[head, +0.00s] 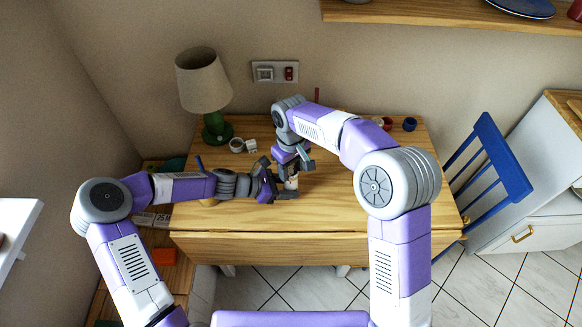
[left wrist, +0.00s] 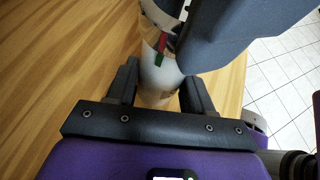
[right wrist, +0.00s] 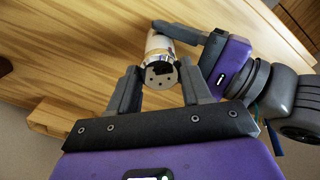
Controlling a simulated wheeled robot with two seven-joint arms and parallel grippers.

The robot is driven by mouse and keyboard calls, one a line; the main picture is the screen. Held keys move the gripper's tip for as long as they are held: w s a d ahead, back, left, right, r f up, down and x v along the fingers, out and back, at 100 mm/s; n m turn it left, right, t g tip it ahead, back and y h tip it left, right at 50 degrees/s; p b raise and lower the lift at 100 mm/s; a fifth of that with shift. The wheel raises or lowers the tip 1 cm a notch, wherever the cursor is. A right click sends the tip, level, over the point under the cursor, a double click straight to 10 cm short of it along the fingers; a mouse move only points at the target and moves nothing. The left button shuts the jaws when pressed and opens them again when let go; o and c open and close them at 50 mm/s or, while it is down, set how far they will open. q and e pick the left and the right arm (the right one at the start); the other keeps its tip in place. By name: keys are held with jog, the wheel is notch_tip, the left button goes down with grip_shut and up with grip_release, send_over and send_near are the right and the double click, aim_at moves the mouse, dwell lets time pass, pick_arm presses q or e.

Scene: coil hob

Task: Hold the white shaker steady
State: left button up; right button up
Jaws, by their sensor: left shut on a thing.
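The white shaker (head: 291,184) is near the middle of the wooden table, partly covered by my grippers. In the left wrist view the shaker (left wrist: 158,82) is between my left fingers. My left gripper (head: 277,188) is shut on it from the left side. In the right wrist view the shaker's round top (right wrist: 160,76) shows several small holes and a dark patch. Whether the shaker's base touches the table is hidden.
A green lamp (head: 204,85), a white ring-shaped item (head: 237,145) and a small white block (head: 251,146) are at the table's back left. A blue cup (head: 409,124) and a red one (head: 387,123) are at the back right. A blue chair (head: 492,165) stands right. The table's front is clear.

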aim_at(291, 171)
jog(key=o, duration=0.5)
jog(key=shift+c, duration=0.2)
notch_tip(291, 171, up, 12)
dwell(0.4)
pick_arm(q)
jog(key=o, duration=1.1)
